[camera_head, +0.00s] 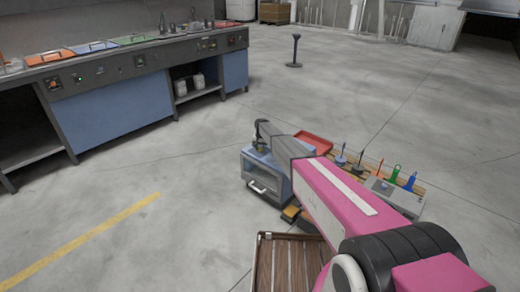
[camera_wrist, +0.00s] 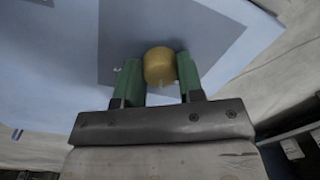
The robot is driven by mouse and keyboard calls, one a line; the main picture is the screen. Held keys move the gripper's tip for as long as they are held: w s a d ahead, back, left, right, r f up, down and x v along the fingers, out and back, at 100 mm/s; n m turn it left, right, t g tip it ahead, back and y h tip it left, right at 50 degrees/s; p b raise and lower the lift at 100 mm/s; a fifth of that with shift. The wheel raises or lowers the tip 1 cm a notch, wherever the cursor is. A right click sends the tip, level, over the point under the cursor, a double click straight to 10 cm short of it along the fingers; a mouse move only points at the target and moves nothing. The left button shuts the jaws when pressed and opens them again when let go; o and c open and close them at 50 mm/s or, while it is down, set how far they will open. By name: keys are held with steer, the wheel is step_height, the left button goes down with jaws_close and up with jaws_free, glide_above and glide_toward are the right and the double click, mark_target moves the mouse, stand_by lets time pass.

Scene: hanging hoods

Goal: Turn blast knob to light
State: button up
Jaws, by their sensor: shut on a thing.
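A round yellow-brown knob (camera_wrist: 159,66) sits on a dark grey panel (camera_wrist: 210,35) of a pale blue surface in the wrist view. My gripper (camera_wrist: 158,76) has its two green fingers on either side of the knob, shut on it. Small light marks show near the knob, too small to read, so its setting cannot be told. In the head view my arm reaches to a small blue-grey box (camera_head: 262,180) with a front handle. The gripper end there is small, and the knob is hidden.
A red tray (camera_head: 313,143) and a wooden rack (camera_head: 375,178) with several coloured tools stand beside the box. A grey box (camera_head: 400,196) and a slatted wooden crate (camera_head: 262,240) are close by. A long workbench (camera_head: 110,105) stands at the left. Open floor lies between.

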mark_target(261, 148)
steer(key=n, duration=0.5)
steer(key=shift+n, duration=0.4)
stand_by(0.4)
steer(key=o, duration=0.9)
steer(key=shift+r, duration=0.1)
steer(key=r, duration=1)
steer(key=shift+w+d+r, duration=0.15)
steer(key=shift+d+r, duration=0.1)
steer(key=shift+r, duration=0.1)
